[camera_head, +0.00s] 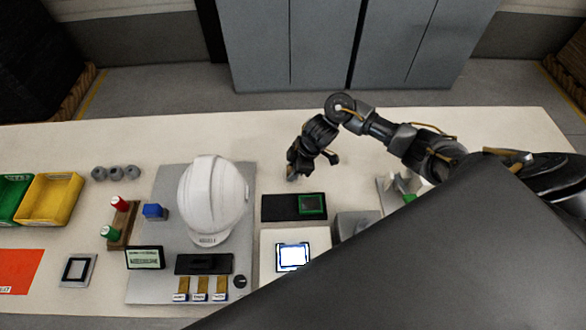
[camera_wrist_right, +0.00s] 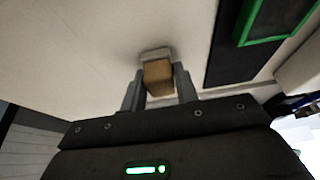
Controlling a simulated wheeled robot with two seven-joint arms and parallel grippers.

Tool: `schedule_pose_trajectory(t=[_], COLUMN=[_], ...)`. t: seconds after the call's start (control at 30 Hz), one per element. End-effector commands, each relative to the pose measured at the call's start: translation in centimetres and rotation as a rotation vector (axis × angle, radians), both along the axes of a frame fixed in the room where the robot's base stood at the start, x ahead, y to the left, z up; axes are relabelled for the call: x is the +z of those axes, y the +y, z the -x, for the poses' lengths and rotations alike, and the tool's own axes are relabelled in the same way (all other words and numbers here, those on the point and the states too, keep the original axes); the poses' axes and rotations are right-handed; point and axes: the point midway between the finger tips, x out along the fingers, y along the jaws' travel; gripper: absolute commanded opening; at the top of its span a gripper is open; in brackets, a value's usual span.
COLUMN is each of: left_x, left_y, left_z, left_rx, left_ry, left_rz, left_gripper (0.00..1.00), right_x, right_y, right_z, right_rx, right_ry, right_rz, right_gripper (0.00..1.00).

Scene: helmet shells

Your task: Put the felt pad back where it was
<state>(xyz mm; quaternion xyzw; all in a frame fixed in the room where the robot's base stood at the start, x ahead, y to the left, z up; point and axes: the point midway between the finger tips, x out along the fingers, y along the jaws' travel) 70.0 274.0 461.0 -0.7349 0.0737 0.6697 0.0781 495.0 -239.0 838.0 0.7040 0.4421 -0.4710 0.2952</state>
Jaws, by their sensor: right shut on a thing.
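My right gripper (camera_head: 294,172) is over the pale table behind the black panel, right of the helmet. In the right wrist view its two fingers (camera_wrist_right: 160,88) are shut on a small tan block with a grey end piece. I take this for the felt pad (camera_wrist_right: 158,74), though its label or full shape does not show. The grey end points away from the wrist, towards the table surface; whether it touches is unclear. In the head view the pad cannot be made out at the gripper. My left gripper is not in view.
A white helmet shell (camera_head: 208,198) stands on a grey board (camera_head: 160,286). A black panel (camera_head: 280,208) with a green-framed square (camera_head: 312,204) lies right of it. A lit screen (camera_head: 292,257) is in front. Yellow (camera_head: 50,198) and green bins stand at left. The table's back strip is mostly clear.

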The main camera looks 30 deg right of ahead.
Motion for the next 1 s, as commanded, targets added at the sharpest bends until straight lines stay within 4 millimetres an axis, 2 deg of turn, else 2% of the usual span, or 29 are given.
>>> schedule_pose_trajectory(t=[0.13,0.17,0.3,0.57,0.7,0.87,1.0], left_x=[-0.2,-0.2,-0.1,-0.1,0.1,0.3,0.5], left_y=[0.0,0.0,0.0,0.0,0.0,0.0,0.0], left_z=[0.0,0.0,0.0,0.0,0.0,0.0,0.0], left_rx=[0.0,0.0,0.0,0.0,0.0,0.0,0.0], left_ry=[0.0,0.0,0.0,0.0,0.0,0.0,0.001], left_rz=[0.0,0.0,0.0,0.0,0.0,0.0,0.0], left_gripper=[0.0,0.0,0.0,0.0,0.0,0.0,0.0], right_x=[-0.4,-0.4,-0.3,-0.3,0.5,3.1,6.0], right_y=[0.0,0.0,0.0,0.0,-0.2,-1.2,-2.3], right_z=[0.0,0.0,0.0,0.0,0.0,0.4,1.0], right_rx=[-0.001,-0.001,0.0,0.0,0.001,0.003,0.002], right_ry=[0.0,0.0,0.0,0.0,-0.002,-0.004,-0.004], right_rz=[0.0,0.0,0.0,0.0,0.001,0.002,0.003], right_gripper=[0.09,0.33,0.51,0.52,0.52,0.52,0.52])
